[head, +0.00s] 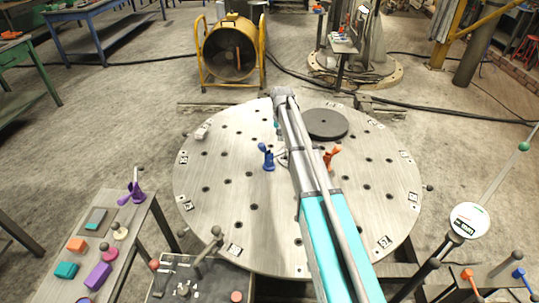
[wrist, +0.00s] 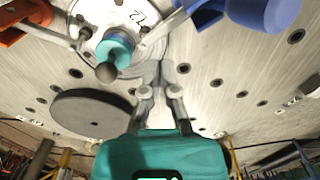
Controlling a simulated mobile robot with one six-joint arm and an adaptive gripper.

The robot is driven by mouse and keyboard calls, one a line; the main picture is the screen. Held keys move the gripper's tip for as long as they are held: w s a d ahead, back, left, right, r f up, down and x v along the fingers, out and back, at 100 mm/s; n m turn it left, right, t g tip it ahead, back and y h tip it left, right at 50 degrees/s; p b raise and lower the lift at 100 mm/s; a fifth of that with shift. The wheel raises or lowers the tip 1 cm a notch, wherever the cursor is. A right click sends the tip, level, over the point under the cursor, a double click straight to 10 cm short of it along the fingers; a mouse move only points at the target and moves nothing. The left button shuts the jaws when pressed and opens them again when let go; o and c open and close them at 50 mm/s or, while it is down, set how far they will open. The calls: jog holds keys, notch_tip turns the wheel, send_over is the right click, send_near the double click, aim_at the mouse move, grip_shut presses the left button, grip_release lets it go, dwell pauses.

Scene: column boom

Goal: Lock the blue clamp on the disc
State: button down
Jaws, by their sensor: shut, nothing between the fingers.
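The blue clamp (head: 268,159) stands on the round table left of my arm, its handle upright in the head view. In the wrist view the blue clamp (wrist: 258,12) is cut off at the top right; a metal arm runs from it toward a pale disc (wrist: 88,12) with a teal, dark-tipped knob (wrist: 113,48). I cannot tell whether that arm presses on the disc. My arm hides most of the disc in the head view. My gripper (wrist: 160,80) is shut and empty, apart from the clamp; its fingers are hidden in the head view.
An orange clamp (head: 331,156) stands right of my arm. A dark round plate (head: 326,124) lies farther back on the holed round table (head: 215,185). A side table with coloured blocks (head: 98,275) is at the lower left. The table's left part is clear.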

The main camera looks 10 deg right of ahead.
jog(key=shift+r+p, duration=1.25)
jog(key=shift+r, duration=0.2)
jog(key=s+n, duration=0.2)
jog(key=s, duration=3.1)
jog(key=shift+s+a, duration=0.25)
jog(key=shift+s, duration=0.05)
